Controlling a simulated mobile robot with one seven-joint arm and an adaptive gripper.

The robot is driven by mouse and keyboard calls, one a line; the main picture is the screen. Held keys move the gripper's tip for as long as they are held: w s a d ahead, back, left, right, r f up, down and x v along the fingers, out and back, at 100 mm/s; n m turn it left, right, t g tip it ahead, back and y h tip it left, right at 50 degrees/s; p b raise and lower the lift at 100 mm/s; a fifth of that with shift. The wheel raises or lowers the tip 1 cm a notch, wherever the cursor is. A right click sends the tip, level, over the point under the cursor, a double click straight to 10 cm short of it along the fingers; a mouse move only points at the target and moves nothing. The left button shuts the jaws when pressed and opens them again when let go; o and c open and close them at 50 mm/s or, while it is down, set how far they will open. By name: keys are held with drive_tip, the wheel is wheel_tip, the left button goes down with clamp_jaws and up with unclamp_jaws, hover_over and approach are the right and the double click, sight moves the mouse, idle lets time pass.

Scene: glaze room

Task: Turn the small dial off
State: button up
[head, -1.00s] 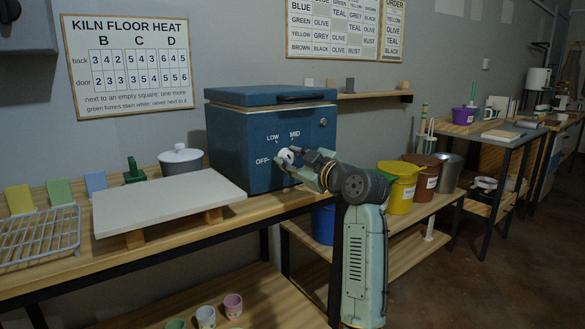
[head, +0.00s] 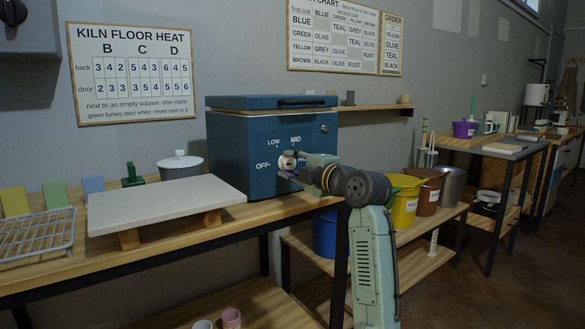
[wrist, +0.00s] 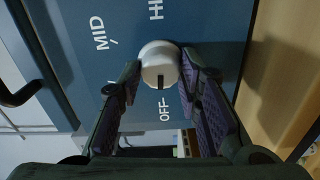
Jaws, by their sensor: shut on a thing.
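The small dial (head: 287,160) is a white round knob on the front of a blue kiln box (head: 235,160). LOW, MID and OFF labels show around it in the head view. In the wrist view the dial (wrist: 159,63) sits between my gripper's fingertips (wrist: 161,72), one on each side. Its dark mark faces the tick at OFF. The LOW label is mostly hidden behind a finger there. In the head view my gripper (head: 296,168) reaches the dial from the right and hides part of the panel.
A pale slab (head: 160,203) on wooden blocks lies on the bench left of the kiln. A lidded grey pot (head: 180,167) stands behind it. Yellow (head: 404,203) and brown (head: 424,190) buckets stand on a lower shelf to the right.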

drive_tip(key=shift+w+a+r+n, duration=0.1)
drive_tip(key=shift+w+a+n, duration=0.05)
drive_tip(key=shift+n, duration=0.35)
drive_tip(key=o, duration=1.1)
drive_tip(key=shift+w+a, duration=0.1)
drive_tip(key=shift+a, duration=0.05)
drive_tip(key=shift+s+d, duration=0.3)
drive_tip(key=shift+d, duration=0.05)
drive_tip(key=v, duration=1.1)
drive_tip(key=shift+s, duration=0.15)
